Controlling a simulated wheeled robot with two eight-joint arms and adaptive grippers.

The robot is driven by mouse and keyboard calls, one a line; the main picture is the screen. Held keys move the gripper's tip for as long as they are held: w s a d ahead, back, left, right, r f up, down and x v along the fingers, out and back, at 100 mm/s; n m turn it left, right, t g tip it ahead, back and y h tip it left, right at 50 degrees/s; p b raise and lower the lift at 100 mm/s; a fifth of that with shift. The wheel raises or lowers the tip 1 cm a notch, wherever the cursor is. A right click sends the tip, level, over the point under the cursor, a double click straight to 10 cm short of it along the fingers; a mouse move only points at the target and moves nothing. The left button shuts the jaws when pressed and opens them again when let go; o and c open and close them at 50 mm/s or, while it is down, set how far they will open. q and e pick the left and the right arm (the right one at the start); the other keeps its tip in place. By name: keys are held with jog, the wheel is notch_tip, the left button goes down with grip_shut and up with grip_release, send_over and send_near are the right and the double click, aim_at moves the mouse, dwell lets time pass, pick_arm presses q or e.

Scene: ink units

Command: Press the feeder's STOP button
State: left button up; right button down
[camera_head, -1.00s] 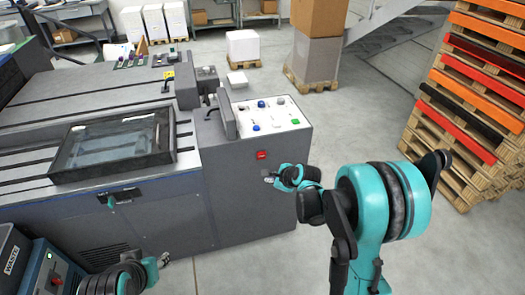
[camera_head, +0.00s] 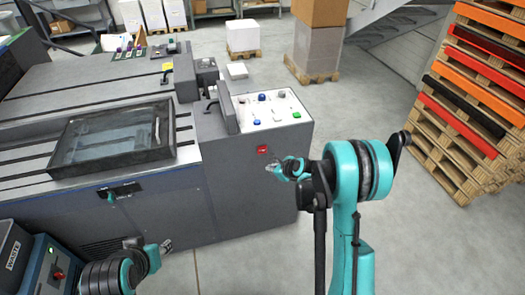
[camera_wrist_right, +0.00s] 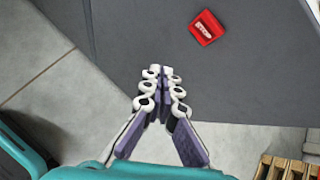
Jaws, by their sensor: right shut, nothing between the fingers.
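The red STOP button (camera_head: 262,149) is on the front face of the grey feeder (camera_head: 245,195), below its control panel. In the right wrist view the button (camera_wrist_right: 207,28) shows as a red block with a white STOP label, above and right of my fingertips. My right gripper (camera_head: 272,168) is shut and empty, just below and right of the button in the head view. In the right wrist view its fingertips (camera_wrist_right: 163,72) meet, with the button apart from them in the picture. My left gripper (camera_head: 165,246) is at the lower left, in front of the feeder; its jaws are too small to read.
The control panel (camera_head: 285,102) on top carries several knobs and buttons. A blue unit with a red switch (camera_head: 50,270) and a WASTE bin (camera_head: 14,255) stand at lower left. Stacked pallets (camera_head: 465,120) stand at right. The floor between feeder and pallets is clear.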

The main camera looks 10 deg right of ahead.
aim_at(261, 154)
jog(key=w, duration=0.7)
jog(key=shift+w+a, duration=0.15)
jog(key=shift+w, duration=0.15)
dwell(1.2)
jog(key=shift+w, duration=0.7)
dwell(0.6)
jog(key=shift+s, duration=0.85)
jog(key=shift+s, duration=0.1)
